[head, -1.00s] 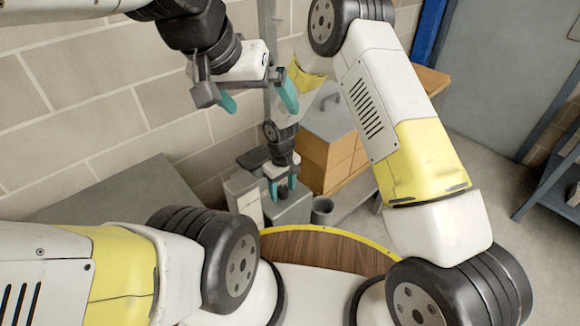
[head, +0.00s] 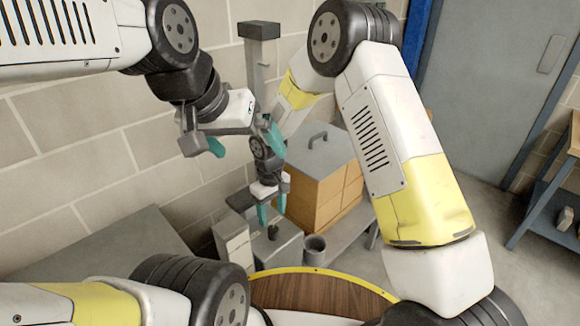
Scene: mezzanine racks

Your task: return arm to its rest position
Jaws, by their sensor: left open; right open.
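My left gripper (head: 246,145) hangs in the air at the upper middle of the head view, in front of the block wall. Its teal fingers are spread wide, with nothing between them. My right gripper (head: 271,210) is lower, with its teal fingertips pointing down and apart. It is empty and appears above or in front of a small grey box; the exact gap cannot be told. In the picture, one left finger overlaps the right wrist; whether they are close in depth cannot be told.
A grey-topped wooden box (head: 322,195) with a handle stands on a grey bench (head: 352,228). A grey cup (head: 313,250) stands in front. A grey table (head: 105,245) lies at left. A blue-grey door (head: 490,90) and a shelf (head: 545,205) are at right.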

